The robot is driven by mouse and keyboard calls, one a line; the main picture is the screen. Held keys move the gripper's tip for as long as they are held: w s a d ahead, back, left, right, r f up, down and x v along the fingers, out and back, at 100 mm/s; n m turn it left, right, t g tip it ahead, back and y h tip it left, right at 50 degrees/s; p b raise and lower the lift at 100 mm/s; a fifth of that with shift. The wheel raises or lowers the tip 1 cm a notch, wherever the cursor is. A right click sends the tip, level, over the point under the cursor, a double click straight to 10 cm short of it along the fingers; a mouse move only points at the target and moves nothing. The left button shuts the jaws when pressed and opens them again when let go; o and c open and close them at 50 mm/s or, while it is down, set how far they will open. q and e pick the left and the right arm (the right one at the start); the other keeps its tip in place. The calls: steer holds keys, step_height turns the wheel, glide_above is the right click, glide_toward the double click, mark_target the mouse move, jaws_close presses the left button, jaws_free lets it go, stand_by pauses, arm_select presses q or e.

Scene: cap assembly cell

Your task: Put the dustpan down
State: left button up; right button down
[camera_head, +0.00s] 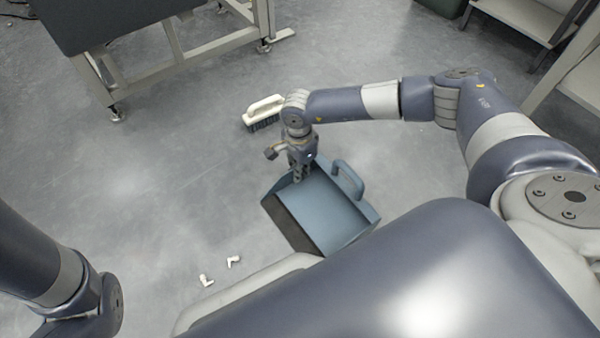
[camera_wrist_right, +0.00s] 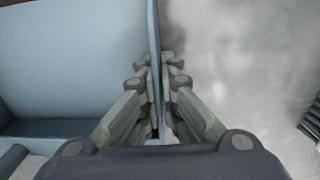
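The blue-grey dustpan (camera_head: 330,208) is below my right arm in the head view, its open inside facing up and its handle at the upper right. My right gripper (camera_head: 298,176) points down at its upper-left side wall. In the right wrist view the fingers (camera_wrist_right: 157,72) stand on both sides of the thin wall of the dustpan (camera_wrist_right: 75,60) and are closed on it. I cannot tell whether the dustpan touches the floor or hangs just above it. Only a part of my left arm shows at the lower left; its gripper is out of view.
A white-handled brush (camera_head: 264,112) with dark bristles lies on the grey floor beyond my right gripper. Two small white elbow pieces (camera_head: 206,281) (camera_head: 234,261) lie left of the dustpan. A table (camera_head: 165,68) stands at the upper left. The floor on the left is clear.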

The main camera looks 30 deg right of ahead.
steer(key=shift+f, duration=0.1)
steer(key=c, duration=1.8)
jaws_free()
step_height(320, 180, up, 12)
steer(key=p, duration=0.7)
steer(key=shift+w+p, duration=0.15)
steer(key=shift+p, duration=0.25)
